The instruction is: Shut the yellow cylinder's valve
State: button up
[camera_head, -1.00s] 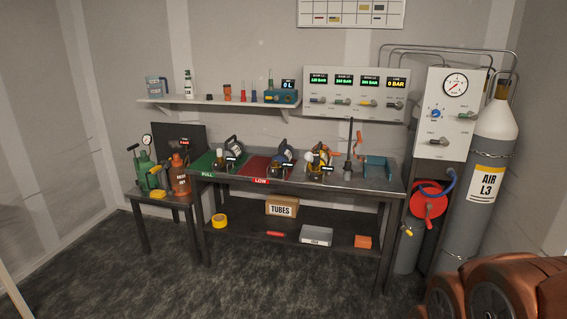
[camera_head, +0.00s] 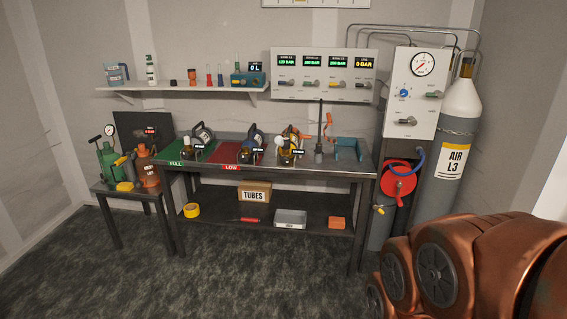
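A small cylinder with yellow parts (camera_head: 290,148) lies on the steel bench, right of the red LOW mat. A small dark label hangs in front of it. Its valve is too small to make out, so I cannot tell whether it is open or shut. A cylinder with blue parts (camera_head: 251,147) lies on the red mat (camera_head: 228,153), and a dark grey one (camera_head: 203,137) on the green FULL mat (camera_head: 171,156). My gripper is out of view. Only copper-coloured links of my arm show at the lower right, well apart from the bench.
A gauge panel (camera_head: 325,92) hangs above the bench (camera_head: 345,167). A tall AIR L3 cylinder (camera_head: 455,120) and a red hose reel (camera_head: 397,185) stand at the right. A side table (camera_head: 130,196) holds sprayers at the left. The floor (camera_head: 200,285) in front is clear.

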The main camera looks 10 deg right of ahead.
aim_at(285, 161)
jog(key=z, duration=0.35)
jog(key=i, duration=1.05)
jog(key=u, duration=2.15)
